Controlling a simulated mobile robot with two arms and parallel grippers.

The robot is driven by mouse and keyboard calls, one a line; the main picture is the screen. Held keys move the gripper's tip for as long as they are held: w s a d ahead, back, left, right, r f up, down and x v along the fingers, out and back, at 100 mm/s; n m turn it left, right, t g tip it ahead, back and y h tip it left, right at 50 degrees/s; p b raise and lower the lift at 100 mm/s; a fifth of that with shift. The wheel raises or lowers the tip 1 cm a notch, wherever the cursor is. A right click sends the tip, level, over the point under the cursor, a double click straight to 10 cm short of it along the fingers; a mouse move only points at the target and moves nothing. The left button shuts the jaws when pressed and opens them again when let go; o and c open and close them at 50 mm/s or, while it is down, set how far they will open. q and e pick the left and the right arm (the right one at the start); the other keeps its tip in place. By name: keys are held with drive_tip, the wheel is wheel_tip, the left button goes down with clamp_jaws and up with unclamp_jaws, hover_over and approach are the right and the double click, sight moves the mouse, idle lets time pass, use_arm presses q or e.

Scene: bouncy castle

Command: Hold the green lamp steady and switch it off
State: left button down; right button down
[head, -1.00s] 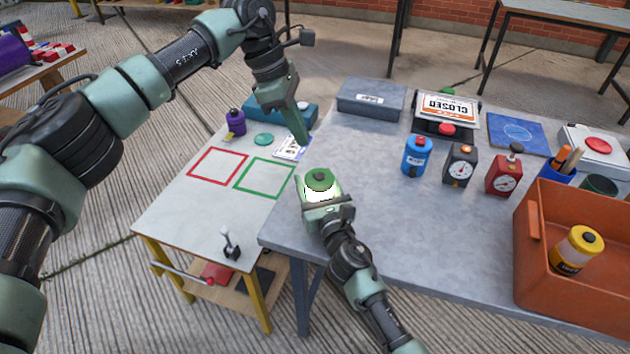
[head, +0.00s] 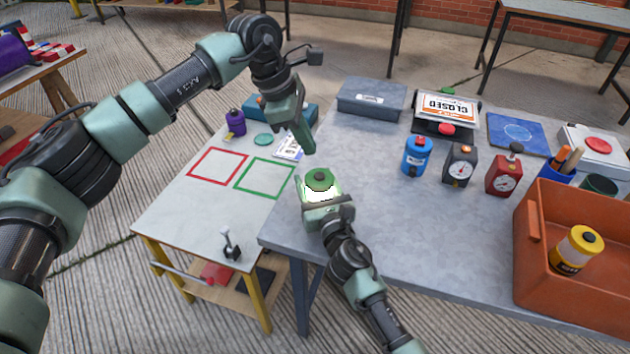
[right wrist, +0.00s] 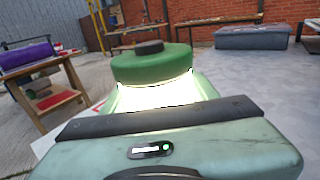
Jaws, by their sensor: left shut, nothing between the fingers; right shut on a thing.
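The green lamp (head: 320,178) stands at the left edge of the grey table, its body glowing bright white below a green cap with a dark knob on top. It also shows, lit, in the right wrist view (right wrist: 152,68). My right gripper (head: 322,200) is shut on the lamp from the near side; the fingertips are partly hidden. My left gripper (head: 308,148) is shut and empty, pointing down, a little above and behind the lamp cap and apart from it.
A lower white table (head: 190,215) adjoins at left. The grey table's middle is clear.

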sight(316, 178)
use_arm(q)
drive_tip(key=shift+s+d+f+t, duration=0.2)
drive_tip(key=shift+d+f+t, duration=0.1)
drive_tip(key=shift+d+t, duration=0.15)
drive_tip(key=shift+d+r+t+h, duration=0.15)
drive_tip(key=shift+d+t+h, duration=0.2)
drive_tip(key=shift+t, duration=0.3)
drive_tip(key=shift+s+d+f+n+t+h, duration=0.15)
drive_tip(key=shift+f+n+t+h, duration=0.25)
drive_tip(key=shift+f+t, duration=0.7)
drive_tip(key=shift+s+f+n+t+h, duration=0.15)
drive_tip(key=shift+f+n+t+h, duration=0.25)
drive_tip(key=shift+f+t, duration=0.65)
drive_tip(key=shift+f+g, duration=0.25)
drive_tip(key=shift+f, duration=0.4)
idle(0.4)
drive_tip(key=shift+r, duration=0.45)
